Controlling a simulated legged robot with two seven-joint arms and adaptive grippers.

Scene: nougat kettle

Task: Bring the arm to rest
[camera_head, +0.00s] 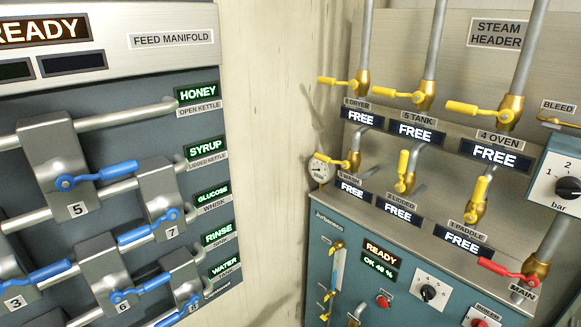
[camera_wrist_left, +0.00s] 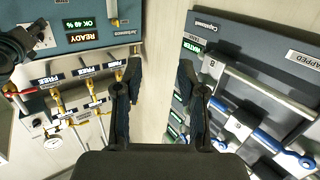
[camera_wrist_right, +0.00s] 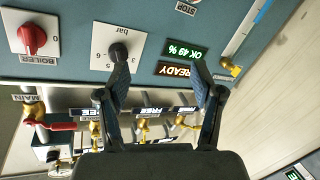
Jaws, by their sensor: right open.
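My left gripper (camera_wrist_left: 159,75) shows in the left wrist view with its two dark fingers apart and nothing between them. The bare pale wall lies beyond the gap. My right gripper (camera_wrist_right: 159,72) shows in the right wrist view, also open and empty. Its fingers are in front of the teal boiler panel, which appears upside down there; whether a fingertip touches the black bar knob (camera_wrist_right: 118,53) cannot be told. Neither gripper shows in the head view. A dark shape at the upper left of the left wrist view (camera_wrist_left: 28,45) looks like part of my right arm.
The feed manifold (camera_head: 115,65) with blue-handled valves (camera_head: 105,172) is on the left. The steam header (camera_head: 450,60) with yellow-handled valves (camera_head: 478,108) and a red main handle (camera_head: 505,270) is on the right. A pale wall (camera_head: 275,150) separates them.

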